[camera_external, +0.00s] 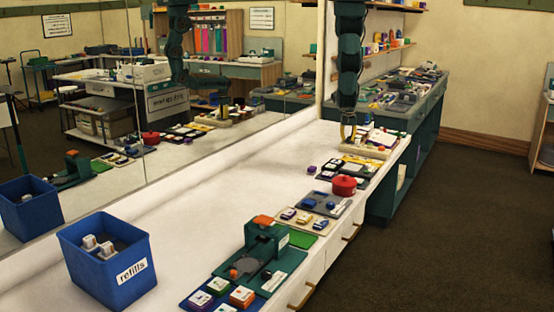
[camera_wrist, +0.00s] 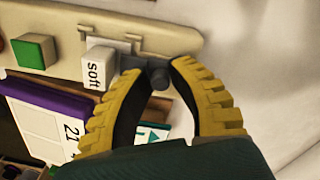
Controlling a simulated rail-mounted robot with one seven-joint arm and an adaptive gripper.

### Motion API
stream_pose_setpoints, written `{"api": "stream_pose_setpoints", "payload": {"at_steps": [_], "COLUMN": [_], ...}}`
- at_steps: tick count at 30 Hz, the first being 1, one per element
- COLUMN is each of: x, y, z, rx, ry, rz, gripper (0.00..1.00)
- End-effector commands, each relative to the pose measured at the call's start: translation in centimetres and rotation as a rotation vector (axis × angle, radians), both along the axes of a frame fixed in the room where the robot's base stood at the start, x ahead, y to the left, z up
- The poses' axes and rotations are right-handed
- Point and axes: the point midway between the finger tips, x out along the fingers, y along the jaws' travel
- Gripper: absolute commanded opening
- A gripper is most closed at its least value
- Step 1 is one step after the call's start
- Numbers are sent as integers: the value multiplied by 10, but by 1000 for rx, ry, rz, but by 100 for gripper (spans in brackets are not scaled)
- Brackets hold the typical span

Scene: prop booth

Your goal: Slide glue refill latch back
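In the wrist view, my gripper (camera_wrist: 159,68) has its two yellow ridged fingers spread apart. A small dark grey knob (camera_wrist: 159,80) lies between the fingertips, with a gap visible beside it. The knob joins a grey latch bar (camera_wrist: 131,61) on a beige board (camera_wrist: 170,35). A white block marked "soft" (camera_wrist: 98,68) sits in a grey holder at the left of the bar. In the external view, my gripper (camera_external: 348,132) points down, low over the far end of the white counter; the latch is too small to make out there.
A green-topped block (camera_wrist: 34,50) stands on the board, and a purple-edged item marked "21" (camera_wrist: 60,125) lies beside it. Along the counter (camera_external: 215,200) are a red pot (camera_external: 344,186), a green device (camera_external: 264,240) and a blue "refills" bin (camera_external: 108,262). A mirror wall runs along the left.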

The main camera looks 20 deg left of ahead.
Motion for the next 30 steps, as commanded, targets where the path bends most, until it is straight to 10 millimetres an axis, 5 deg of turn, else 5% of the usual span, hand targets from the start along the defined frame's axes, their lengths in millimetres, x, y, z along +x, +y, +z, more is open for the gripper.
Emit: {"api": "stream_pose_setpoints", "payload": {"at_steps": [3,26,27,30], "x": [0,6,6,6], "y": [0,20,20,20], "z": [0,0,0,0], "rx": [0,2,3,2], "ry": [0,0,1,0], "rz": [0,0,0,1], "gripper": [0,0,15,34]}}
